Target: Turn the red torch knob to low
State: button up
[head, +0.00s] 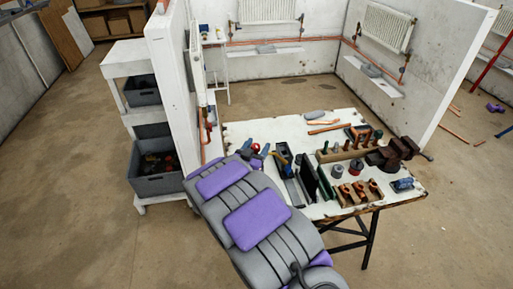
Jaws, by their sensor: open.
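A small red part (256,148) shows at the left edge of the white workbench, beside dark blue pieces. It may be the red torch knob, but it is too small to tell, and so is its setting. The torch body cannot be made out clearly. My grey and purple arm covers the bench's near left corner and may hide part of it. My gripper cannot be made out in this view.
The white workbench (285,128) carries a dark red vise (393,152), a wooden rack and several tools. A white wall panel (172,95) and a shelf cart with grey bins (156,184) stand at left.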

jog(key=shift+w+a, duration=0.1)
jog(key=shift+a, duration=0.35)
jog(key=shift+c, duration=0.3)
jog(key=shift+d, duration=0.25)
jog(key=c, duration=1)
